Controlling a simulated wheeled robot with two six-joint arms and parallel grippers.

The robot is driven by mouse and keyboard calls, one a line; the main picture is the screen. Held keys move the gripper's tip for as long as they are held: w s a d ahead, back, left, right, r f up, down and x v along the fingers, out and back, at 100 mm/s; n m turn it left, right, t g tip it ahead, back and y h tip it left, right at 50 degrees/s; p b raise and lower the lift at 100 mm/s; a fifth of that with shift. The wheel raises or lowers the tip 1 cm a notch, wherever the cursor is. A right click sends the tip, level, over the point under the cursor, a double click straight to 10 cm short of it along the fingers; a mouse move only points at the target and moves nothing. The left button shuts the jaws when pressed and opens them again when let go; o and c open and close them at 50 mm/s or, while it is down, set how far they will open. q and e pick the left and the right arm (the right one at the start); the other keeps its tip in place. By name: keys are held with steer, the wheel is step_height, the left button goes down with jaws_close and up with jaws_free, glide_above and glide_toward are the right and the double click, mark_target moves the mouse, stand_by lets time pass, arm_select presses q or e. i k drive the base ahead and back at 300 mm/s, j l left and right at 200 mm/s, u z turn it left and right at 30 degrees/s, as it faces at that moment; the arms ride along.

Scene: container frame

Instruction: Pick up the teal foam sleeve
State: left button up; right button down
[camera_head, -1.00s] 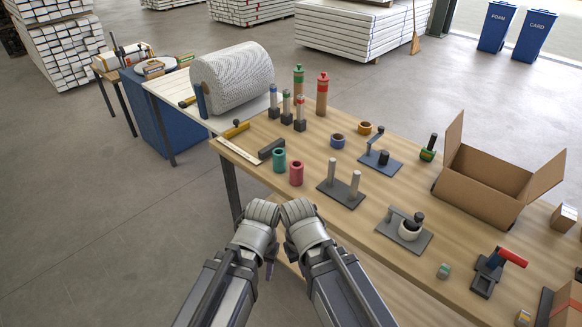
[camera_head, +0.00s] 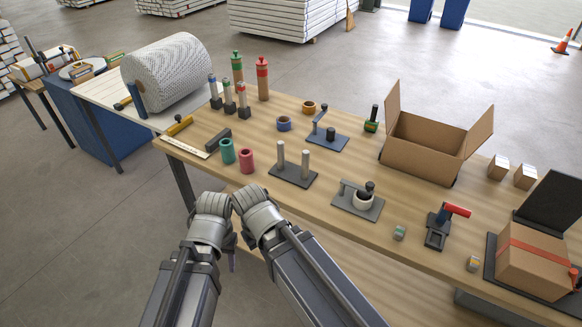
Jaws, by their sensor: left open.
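The teal foam sleeve (camera_head: 227,151) stands upright on the near left part of the wooden table, as a short open tube. A pink-red sleeve (camera_head: 246,160) stands just to its right, with a small gap. My left gripper (camera_head: 232,258) is open and points down off the table's near edge, below and apart from the teal sleeve. It is small and partly hidden by my wrists. My right wrist (camera_head: 257,212) is beside the left one; its gripper's fingers are hidden.
A dark block (camera_head: 218,138) lies just behind the teal sleeve. A two-post stand (camera_head: 293,172) is to the right. Bottles, rings and an open cardboard box (camera_head: 425,150) stand farther back and right. The wooden table's (camera_head: 330,225) near edge is in front of my wrists.

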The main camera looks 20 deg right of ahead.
mark_target(227, 146)
steer(key=i+j+z, duration=0.4)
steer(key=i, duration=0.25)
steer(key=i+j+z, duration=0.45)
steer(key=i+j, duration=0.1)
steer(key=i, duration=0.05)
